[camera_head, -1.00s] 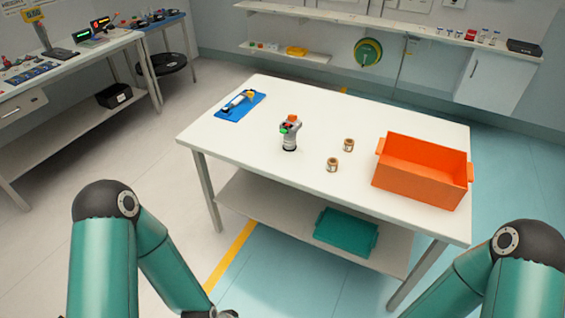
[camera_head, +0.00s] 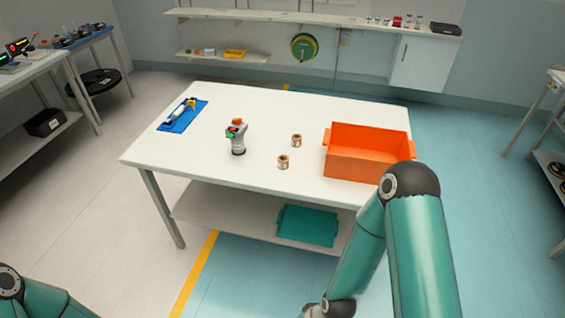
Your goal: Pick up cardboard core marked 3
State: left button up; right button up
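Two small brown cardboard cores stand on the white table, one nearer (camera_head: 283,162) and one farther back (camera_head: 297,140). Their markings are too small to read, so I cannot tell which is marked 3. My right arm comes up at the lower right, in front of the table's right front corner. Its far end drops to the bottom edge and no gripper fingers show. Only a piece of my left arm shows at the lower left corner. Neither gripper is visible.
On the white table (camera_head: 260,108) are an orange crate (camera_head: 366,165), a grey device with orange top (camera_head: 238,136) and a blue mat (camera_head: 190,122) with a tool. A teal tray (camera_head: 307,226) lies on the lower shelf. Floor is clear before the table.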

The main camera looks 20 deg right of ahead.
aim_at(283, 162)
jog(key=u, duration=0.05)
jog(key=i, duration=0.9)
jog(key=z, duration=0.05)
